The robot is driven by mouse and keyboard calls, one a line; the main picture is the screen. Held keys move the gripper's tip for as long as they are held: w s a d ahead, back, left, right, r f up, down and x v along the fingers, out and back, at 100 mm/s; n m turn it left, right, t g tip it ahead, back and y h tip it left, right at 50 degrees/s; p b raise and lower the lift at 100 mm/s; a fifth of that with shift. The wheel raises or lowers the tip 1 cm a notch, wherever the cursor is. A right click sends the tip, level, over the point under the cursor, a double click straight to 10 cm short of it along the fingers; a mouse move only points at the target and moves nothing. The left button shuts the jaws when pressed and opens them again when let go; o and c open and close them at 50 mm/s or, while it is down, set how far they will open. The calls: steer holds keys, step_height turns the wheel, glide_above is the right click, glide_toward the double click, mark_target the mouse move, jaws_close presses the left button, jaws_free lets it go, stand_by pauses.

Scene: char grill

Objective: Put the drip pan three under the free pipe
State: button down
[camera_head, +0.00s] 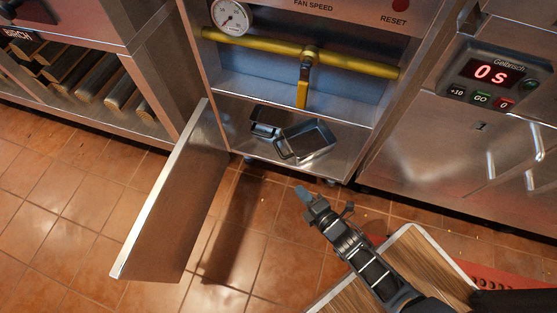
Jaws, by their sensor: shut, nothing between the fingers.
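Two small dark metal pans sit on the floor of the open cabinet. The left pan (265,123) lies under the left part of the yellow pipe (262,45). The right pan (312,143) is turned at an angle, close to the left one, with a handle-like part between them. I cannot tell which is drip pan three. The pipe runs across the cabinet with a yellow valve handle (303,94) hanging from its middle. My gripper (302,193) is shut and empty, outside the cabinet, in front of and below the right pan.
The cabinet door (175,200) stands open to the left over the tiled floor. A pressure gauge (230,16) is at the upper left of the cabinet. A unit with a timer display (492,72) stands right, a rack of logs (85,80) left. The cabinet's right floor is clear.

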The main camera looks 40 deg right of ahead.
steer(key=w+a+n+g+p, duration=0.3)
steer(key=w+a+g, duration=0.5)
steer(key=a+r+n+g+h+p, duration=0.1)
steer(key=a+r+g+h+p, duration=0.25)
steer(key=r+h, duration=0.65)
steer(key=w+d+f+y+b, duration=0.2)
steer(key=d+f+b, duration=0.3)
steer(key=d, duration=0.4)
steer(key=shift+w+d+b, duration=0.25)
steer(key=shift+w+b, duration=0.15)
steer(key=shift+w, duration=0.2)
steer(key=shift+r, duration=0.1)
